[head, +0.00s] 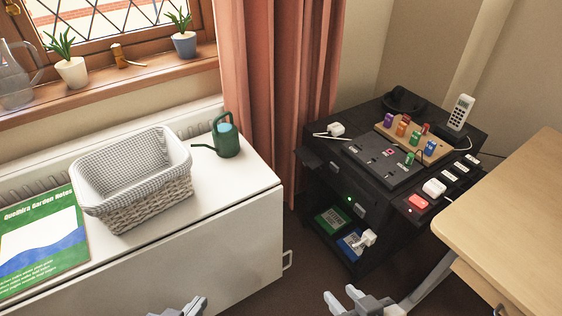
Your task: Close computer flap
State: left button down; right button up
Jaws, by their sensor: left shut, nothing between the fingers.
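A dark computer-like unit (345,187) stands in the middle right. A green light glows on its front, and a small dark panel (311,158) juts out at its upper left. I cannot tell for sure which part is the flap. My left gripper (190,305) is at the bottom edge, in front of the white cabinet, shut and empty. My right gripper (341,294) is at the bottom, in front of and below the unit, open with a gap between its fingers. Both grippers are apart from the unit and partly cut off by the frame.
The unit's top holds a wooden tray (384,129) of coloured pieces and a white phone (460,112). A white plug hangs before its lower shelf. A wooden desk (510,220) stands at right. The white cabinet (235,245) at left carries a basket (150,205) and a green watering can (226,140).

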aim_at(308, 158)
jog(key=u, duration=1.65)
jog(key=k, duration=0.65)
jog(key=z, duration=0.85)
jog(key=i, duration=0.8)
